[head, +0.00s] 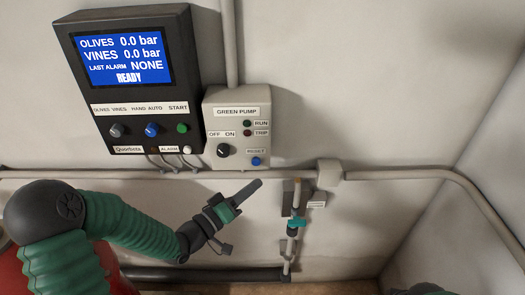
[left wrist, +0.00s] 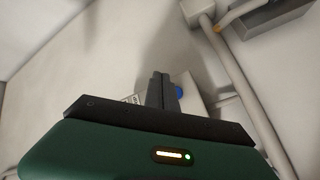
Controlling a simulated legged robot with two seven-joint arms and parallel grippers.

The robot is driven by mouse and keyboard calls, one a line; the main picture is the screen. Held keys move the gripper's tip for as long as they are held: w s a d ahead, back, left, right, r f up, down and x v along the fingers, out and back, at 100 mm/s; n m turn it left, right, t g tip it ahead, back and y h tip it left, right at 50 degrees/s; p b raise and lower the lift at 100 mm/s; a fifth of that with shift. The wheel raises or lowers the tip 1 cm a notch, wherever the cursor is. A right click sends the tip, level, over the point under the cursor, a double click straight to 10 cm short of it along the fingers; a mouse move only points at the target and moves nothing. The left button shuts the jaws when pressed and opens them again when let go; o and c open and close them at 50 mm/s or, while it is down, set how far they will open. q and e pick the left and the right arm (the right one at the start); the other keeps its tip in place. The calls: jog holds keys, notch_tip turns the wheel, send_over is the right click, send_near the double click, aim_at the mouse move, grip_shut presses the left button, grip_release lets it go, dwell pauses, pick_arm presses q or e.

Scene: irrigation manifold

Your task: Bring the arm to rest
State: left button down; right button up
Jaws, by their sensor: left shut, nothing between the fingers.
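My left arm (head: 145,222) comes in from the left in the head view, with a green sleeve over its links. My left gripper (head: 256,185) is shut and empty, its dark fingers pointing up and right just below the green pump box. In the left wrist view the closed fingers (left wrist: 160,90) stand up in front of part of a pale box with a blue button (left wrist: 179,91). I cannot tell whether the fingertips touch anything. My right gripper does not show.
A dark control panel (head: 190,82) reads READY, with both pressures 0.0 bar. The green pump box (head: 238,100) hangs to its right. A pipe (head: 400,175) runs along the wall. A vertical pipe with a teal fitting (head: 297,222) stands right of my gripper. The wall at right is bare.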

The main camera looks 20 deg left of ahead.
pick_arm(q)
notch_tip(320, 180, down, 14)
jog(key=s+a+m+g+y+b, duration=0.2)
jog(key=s+m+g+y+b, duration=0.15)
jog(key=g+y, duration=0.25)
jog(key=s+f+g+y+b, duration=0.1)
jog(key=s+g, duration=0.1)
jog(key=s, duration=0.3)
jog(key=s+f+g+y+b, duration=0.1)
jog(key=s+f+g, duration=0.1)
jog(key=s, duration=0.4)
jog(key=s+a+f+g+y, duration=0.1)
jog(key=s+f+g, duration=0.1)
jog(key=s, duration=0.3)
jog(key=shift+s+f+g+b, duration=0.25)
jog(key=shift+g+b, duration=0.15)
jog(key=shift+g, duration=0.4)
jog(key=shift+d, duration=0.25)
jog(key=shift+a, duration=0.2)
